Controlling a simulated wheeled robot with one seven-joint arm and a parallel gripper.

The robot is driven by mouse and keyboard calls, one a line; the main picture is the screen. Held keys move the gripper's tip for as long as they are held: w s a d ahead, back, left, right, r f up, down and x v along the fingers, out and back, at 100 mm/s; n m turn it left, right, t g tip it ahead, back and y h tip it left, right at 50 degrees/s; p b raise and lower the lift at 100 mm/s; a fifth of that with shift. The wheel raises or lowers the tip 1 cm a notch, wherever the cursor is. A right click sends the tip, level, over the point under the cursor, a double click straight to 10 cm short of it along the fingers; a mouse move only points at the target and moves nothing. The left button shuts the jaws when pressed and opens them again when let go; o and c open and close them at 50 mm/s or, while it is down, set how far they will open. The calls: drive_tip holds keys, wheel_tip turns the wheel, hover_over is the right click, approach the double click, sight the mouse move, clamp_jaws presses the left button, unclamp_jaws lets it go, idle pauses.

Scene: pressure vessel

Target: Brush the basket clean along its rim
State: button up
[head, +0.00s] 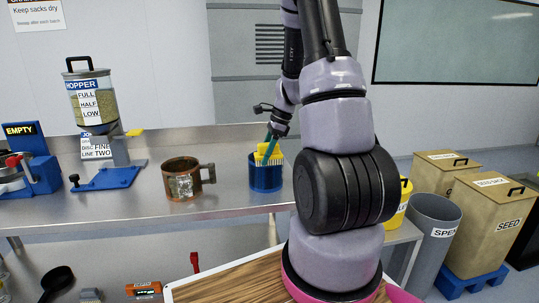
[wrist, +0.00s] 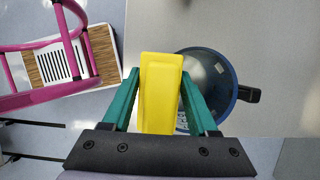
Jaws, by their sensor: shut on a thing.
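My gripper (head: 276,132) is shut on a yellow brush (head: 268,155), which points down at a blue round container (head: 265,180) on the steel bench. That container looks like the basket, though no label confirms it. The brush's lower end is at or just inside its open top; contact with the rim cannot be told. In the wrist view the yellow brush (wrist: 160,90) sits between my green fingers (wrist: 160,75). It covers the left part of the container (wrist: 207,68), whose dark rim and black handle (wrist: 248,94) show to the right.
A copper mug (head: 181,182) stands left of the blue container. A hopper (head: 91,100) on a blue-based stand and a blue EMPTY unit (head: 35,170) are farther left. A yellow bucket (head: 398,205), a grey bin (head: 432,235) and seed boxes (head: 490,217) stand at the right.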

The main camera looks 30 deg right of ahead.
sight(274, 153)
drive_tip(key=shift+w+a+f, duration=0.1)
drive_tip(key=shift+w+a, duration=0.1)
drive_tip(key=shift+a, duration=0.5)
drive_tip(key=shift+w+a+f, duration=0.1)
drive_tip(key=shift+w+a, duration=0.05)
drive_tip(key=shift+a, duration=0.55)
drive_tip(key=shift+s+d+r, duration=0.1)
drive_tip(key=shift+s+d, duration=0.15)
drive_tip(key=shift+d, duration=0.7)
drive_tip(key=shift+s+d+r, duration=0.1)
drive_tip(key=shift+s+d, duration=0.15)
drive_tip(key=shift+d, duration=0.75)
drive_tip(key=shift+s+d+r, duration=0.1)
drive_tip(key=shift+s+d, duration=0.15)
drive_tip(key=shift+d, duration=0.7)
drive_tip(key=shift+w+a+f, duration=0.1)
drive_tip(key=shift+w+a, duration=0.1)
drive_tip(key=shift+a, duration=0.55)
drive_tip(key=shift+w+a+f, duration=0.1)
drive_tip(key=shift+w+a, duration=0.1)
drive_tip(key=shift+a, duration=0.55)
drive_tip(key=shift+w+a+r, duration=0.1)
drive_tip(key=shift+w+a, duration=0.1)
drive_tip(key=shift+a, duration=0.5)
drive_tip(key=shift+w+a, duration=0.2)
drive_tip(key=shift+a, duration=0.5)
drive_tip(key=shift+r, duration=3.05)
